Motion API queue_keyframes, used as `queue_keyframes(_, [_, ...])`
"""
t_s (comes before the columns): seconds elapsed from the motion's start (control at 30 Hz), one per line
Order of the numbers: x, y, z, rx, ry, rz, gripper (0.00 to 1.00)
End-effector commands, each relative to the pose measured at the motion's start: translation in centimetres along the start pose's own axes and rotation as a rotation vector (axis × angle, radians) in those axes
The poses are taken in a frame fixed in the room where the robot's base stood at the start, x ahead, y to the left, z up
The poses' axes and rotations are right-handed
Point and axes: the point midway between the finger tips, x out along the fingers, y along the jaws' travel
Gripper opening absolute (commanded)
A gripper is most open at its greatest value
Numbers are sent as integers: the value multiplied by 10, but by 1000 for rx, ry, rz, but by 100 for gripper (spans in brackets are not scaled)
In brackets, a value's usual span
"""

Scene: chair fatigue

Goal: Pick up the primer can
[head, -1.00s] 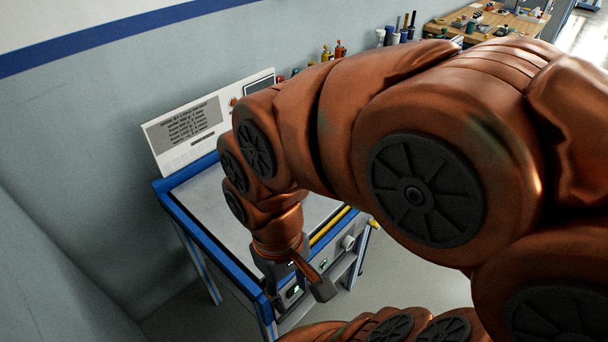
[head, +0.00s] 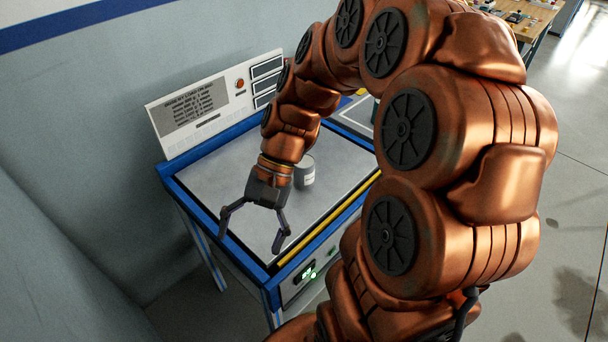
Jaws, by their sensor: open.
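A grey can with a pale label, which I take to be the primer can (head: 305,176), stands upright on the grey top of the blue-framed bench (head: 215,192). Its left side is partly hidden by my wrist. My gripper (head: 252,243) is open and empty over the front part of the bench top, its fingers spread and pointing toward the bench's front edge. The can is behind and to the right of the fingers, beside the gripper's body, and not between the fingers. Whether the wrist touches the can cannot be told.
A white panel (head: 193,108) with a text screen and a red button stands along the bench's back. A yellow strip (head: 325,222) runs along the right edge. A wooden table (head: 530,14) with small items is at the far top right. Open floor lies right.

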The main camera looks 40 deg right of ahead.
Motion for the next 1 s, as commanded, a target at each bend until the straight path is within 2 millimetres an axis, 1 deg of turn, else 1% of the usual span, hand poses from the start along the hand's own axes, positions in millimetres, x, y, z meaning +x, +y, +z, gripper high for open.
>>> queue_keyframes(0.03, [-2, -1, -11, 39, -14, -45, 91])
queue_keyframes(0.17, [-12, -6, -34, 131, -54, -159, 91])
queue_keyframes(0.3, [-25, -6, -61, 232, -92, -286, 91])
queue_keyframes(0.4, [-36, -3, -83, 303, -115, -379, 91])
queue_keyframes(0.53, [-52, 6, -110, 394, -146, -503, 91])
queue_keyframes(0.67, [-69, 21, -139, 484, -175, -630, 91])
queue_keyframes(0.77, [-83, 37, -162, 551, -195, -732, 91])
queue_keyframes(0.87, [-96, 57, -183, 619, -216, -834, 91])
queue_keyframes(0.97, [-109, 80, -204, 684, -233, -939, 91])
queue_keyframes(1.0, [-114, 92, -213, 711, -238, -982, 91])
